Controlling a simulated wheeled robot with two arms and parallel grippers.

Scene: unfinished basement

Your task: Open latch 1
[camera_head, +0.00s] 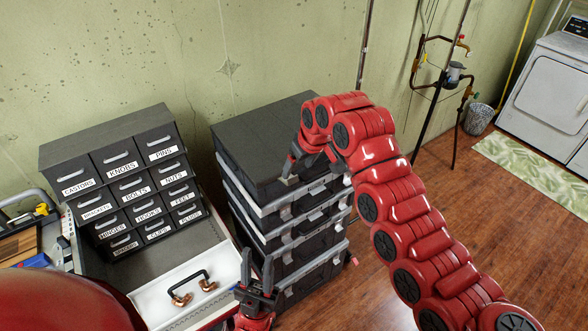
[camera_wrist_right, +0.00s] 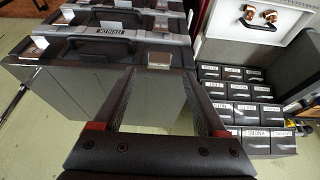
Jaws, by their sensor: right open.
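A stack of black cases with grey edges (camera_head: 262,135) stands against the wall. In the right wrist view the top case (camera_wrist_right: 90,85) shows a pale latch (camera_wrist_right: 159,59) on its front edge and another latch (camera_wrist_right: 40,42) farther left. I cannot tell which is latch 1. My right gripper (camera_head: 291,166) is at the top case's front edge; in its wrist view the open fingers (camera_wrist_right: 160,74) have the nearer latch between their tips, and contact cannot be told. My left gripper (camera_head: 257,272) is open and empty, low in front of the stack.
A black cabinet of labelled drawers (camera_head: 125,185) stands left of the stack. A white drawer panel with a black handle (camera_head: 188,287) lies below it. Pipes (camera_head: 440,80) and a white dryer (camera_head: 545,90) are at the right.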

